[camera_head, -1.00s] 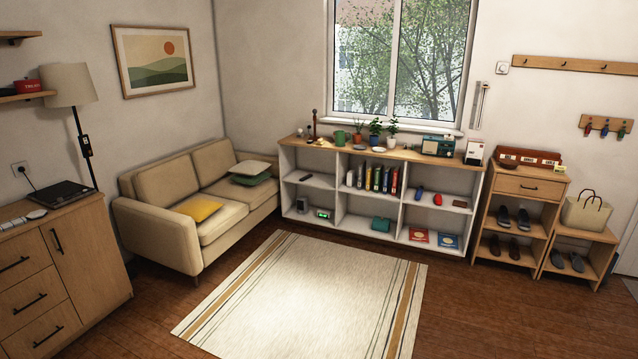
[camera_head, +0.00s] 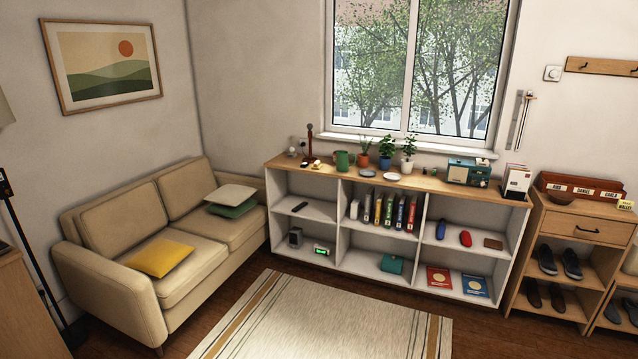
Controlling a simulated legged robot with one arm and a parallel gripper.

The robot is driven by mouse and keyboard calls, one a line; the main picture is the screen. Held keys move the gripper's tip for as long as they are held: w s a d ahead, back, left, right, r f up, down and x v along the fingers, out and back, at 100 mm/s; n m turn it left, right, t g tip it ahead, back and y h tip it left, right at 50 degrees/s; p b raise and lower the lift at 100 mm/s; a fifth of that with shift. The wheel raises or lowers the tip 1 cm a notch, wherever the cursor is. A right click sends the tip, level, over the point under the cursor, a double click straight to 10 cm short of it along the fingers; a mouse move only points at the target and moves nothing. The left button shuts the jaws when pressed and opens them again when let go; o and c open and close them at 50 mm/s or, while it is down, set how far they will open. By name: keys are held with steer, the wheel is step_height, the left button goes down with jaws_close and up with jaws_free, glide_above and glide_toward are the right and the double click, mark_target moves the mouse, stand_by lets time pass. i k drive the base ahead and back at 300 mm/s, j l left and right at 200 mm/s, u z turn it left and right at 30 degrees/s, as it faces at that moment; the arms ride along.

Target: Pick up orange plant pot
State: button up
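A small orange plant pot (camera_head: 363,161) with a spiky plant stands upright on the wooden top of the low white shelf unit (camera_head: 276,205), below the window. A green mug or jug (camera_head: 343,160) is just to its left. A potted plant in a blue pot (camera_head: 385,162) is just to its right, and a plant in a white pot (camera_head: 407,166) is beyond that. My gripper is not in view.
A beige sofa (camera_head: 105,292) stands left of the shelf unit. A striped rug (camera_head: 330,318) covers clear floor in front. A small dish (camera_head: 367,173) lies before the pots; a radio (camera_head: 467,172) and a wooden shoe cabinet (camera_head: 572,228) are to the right.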

mark_target(363, 158)
steer(key=i, duration=1.95)
steer(key=i+z, duration=0.1)
steer(key=i, duration=0.35)
steer(key=i+j+z, duration=0.1)
steer(key=i, duration=0.4)
steer(key=i+j+z, duration=0.1)
steer(key=i, duration=0.35)
steer(key=i+j+z, duration=0.1)
steer(key=i, duration=0.35)
steer(key=i+j+z, duration=0.35)
steer(key=i+z, duration=0.15)
steer(key=i+j+z, duration=0.45)
steer(key=i+j, duration=0.1)
